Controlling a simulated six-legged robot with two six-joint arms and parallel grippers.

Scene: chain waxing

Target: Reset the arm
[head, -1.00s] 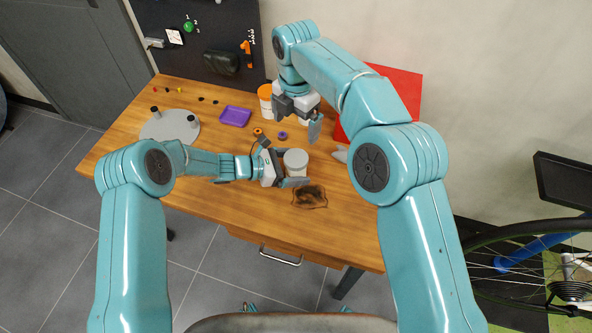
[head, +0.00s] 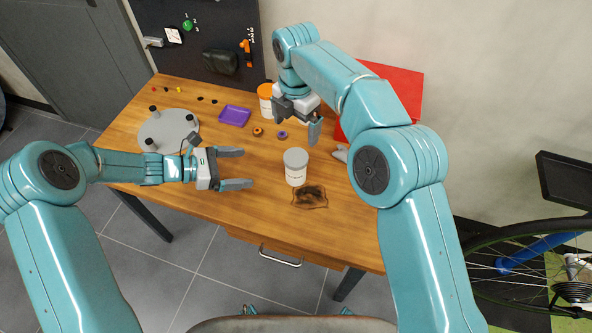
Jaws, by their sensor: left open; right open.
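My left gripper (head: 243,168) is open and empty above the left middle of the table, its fingers pointing right. A white jar with a grey lid (head: 295,167) stands upright to the right of it, apart from the fingers. My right gripper (head: 298,124) is open above the back of the table, its fingers pointing down toward the front. It partly hides the things behind it, and I see nothing held in it. My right arm reaches in from the right, over the table's right side.
The wooden table (head: 240,205) holds a dark stained cloth (head: 310,197), a purple tray (head: 235,116), an orange-lidded jar (head: 265,98), an orange ring (head: 258,132), a purple ring (head: 282,135) and a round grey plate (head: 165,133). A red panel (head: 400,88) stands at the back right. A bicycle wheel (head: 500,250) is at right.

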